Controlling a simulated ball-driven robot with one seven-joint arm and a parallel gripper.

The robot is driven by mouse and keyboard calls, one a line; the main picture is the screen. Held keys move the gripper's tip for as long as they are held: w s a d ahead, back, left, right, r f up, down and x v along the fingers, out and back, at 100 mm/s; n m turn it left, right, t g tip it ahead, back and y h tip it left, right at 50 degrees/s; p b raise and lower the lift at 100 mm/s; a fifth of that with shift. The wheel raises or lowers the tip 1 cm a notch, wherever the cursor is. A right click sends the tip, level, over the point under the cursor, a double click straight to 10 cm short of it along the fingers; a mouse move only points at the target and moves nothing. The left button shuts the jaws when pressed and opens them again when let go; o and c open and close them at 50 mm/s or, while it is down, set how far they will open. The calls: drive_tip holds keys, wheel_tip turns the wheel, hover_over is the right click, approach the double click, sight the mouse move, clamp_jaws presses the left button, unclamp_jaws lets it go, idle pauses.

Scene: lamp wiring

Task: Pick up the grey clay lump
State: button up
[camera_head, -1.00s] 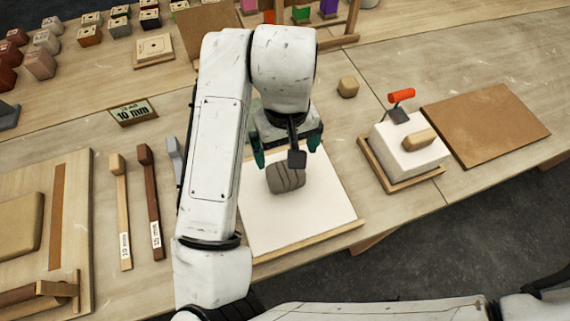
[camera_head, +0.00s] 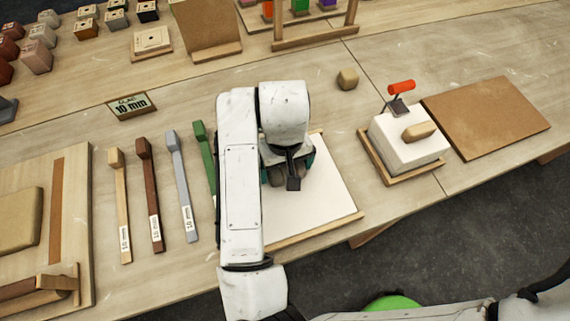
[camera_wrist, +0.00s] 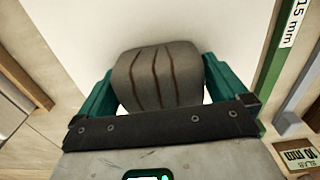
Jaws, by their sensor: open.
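The grey clay lump (camera_wrist: 160,78) has several dark stripes and rests on a white board (camera_head: 318,198). In the wrist view it lies between the two green fingers of my gripper (camera_wrist: 155,88), which stand on either side of it. I cannot tell whether either finger touches it. In the head view my gripper (camera_head: 289,172) is low over the board and the arm hides most of the lump; only a small part of it (camera_head: 278,178) shows below the wrist.
Several marked sticks, including a green one (camera_head: 204,150) and a blue-grey one (camera_head: 181,190), lie left of the board. A white block (camera_head: 405,150) on a wooden tray and a brown board (camera_head: 485,120) are to the right.

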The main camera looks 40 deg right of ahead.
drive_tip(key=shift+c, duration=0.5)
drive_tip(key=c, duration=1.1)
drive_tip(key=shift+r, duration=0.1)
drive_tip(key=shift+c, duration=0.2)
